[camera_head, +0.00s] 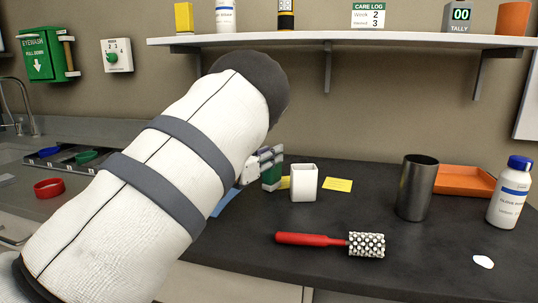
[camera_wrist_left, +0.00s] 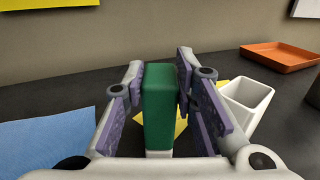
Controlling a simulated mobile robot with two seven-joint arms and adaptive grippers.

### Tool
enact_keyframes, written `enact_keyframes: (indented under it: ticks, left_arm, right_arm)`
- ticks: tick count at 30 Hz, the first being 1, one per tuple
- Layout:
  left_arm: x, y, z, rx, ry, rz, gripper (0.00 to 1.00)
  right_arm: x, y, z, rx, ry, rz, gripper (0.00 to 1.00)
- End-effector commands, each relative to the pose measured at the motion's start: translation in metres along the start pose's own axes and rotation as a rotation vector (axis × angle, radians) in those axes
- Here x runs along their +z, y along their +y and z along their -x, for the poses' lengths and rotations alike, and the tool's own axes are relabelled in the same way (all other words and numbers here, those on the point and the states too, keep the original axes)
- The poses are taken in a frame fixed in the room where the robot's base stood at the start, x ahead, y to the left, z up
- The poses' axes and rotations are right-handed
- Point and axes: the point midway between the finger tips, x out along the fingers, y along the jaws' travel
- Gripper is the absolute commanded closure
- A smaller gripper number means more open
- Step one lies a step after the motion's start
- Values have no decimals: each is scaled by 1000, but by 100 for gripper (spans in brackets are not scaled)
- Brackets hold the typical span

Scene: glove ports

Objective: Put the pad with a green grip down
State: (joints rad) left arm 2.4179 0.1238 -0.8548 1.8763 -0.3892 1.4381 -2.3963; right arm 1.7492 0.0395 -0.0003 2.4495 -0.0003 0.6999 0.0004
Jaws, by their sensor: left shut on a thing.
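My left gripper (camera_head: 267,162) reaches over the dark counter, left of the white cup. It is shut on the green grip (camera_head: 272,177) of the pad. In the left wrist view the green grip (camera_wrist_left: 159,105) stands upright between the two fingers (camera_wrist_left: 158,90), with a small pale part at its near lower end. The pad's underside is hidden, and I cannot tell whether it touches the counter. My right gripper is not in view.
A white square cup (camera_head: 304,184) stands close to the right of the grip. Yellow notes (camera_head: 338,185) and a blue sheet (camera_wrist_left: 50,142) lie nearby. A red-handled roller (camera_head: 330,240), metal tumbler (camera_head: 416,190), orange tray (camera_head: 463,182) and bottle (camera_head: 508,195) are to the right.

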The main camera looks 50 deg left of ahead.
Motion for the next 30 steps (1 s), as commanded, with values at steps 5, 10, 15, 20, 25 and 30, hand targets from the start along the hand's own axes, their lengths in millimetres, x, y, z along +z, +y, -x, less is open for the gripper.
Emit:
enact_keyframes:
  ticks: [5,10,15,20,25,30]
  left_arm:
    - [-3,0,0,0,2,0,54]
    - [-2,0,0,0,1,0,54]
    - [3,0,0,0,-3,1,54]
    - [2,0,28,1,0,1,54]
    - [2,1,74,3,1,1,54]
    - [2,1,108,2,1,0,54]
  right_arm:
    - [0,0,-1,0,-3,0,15]
    - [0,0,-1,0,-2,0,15]
    - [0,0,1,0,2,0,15]
    - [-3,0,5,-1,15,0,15]
    - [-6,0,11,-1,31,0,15]
    - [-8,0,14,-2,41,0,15]
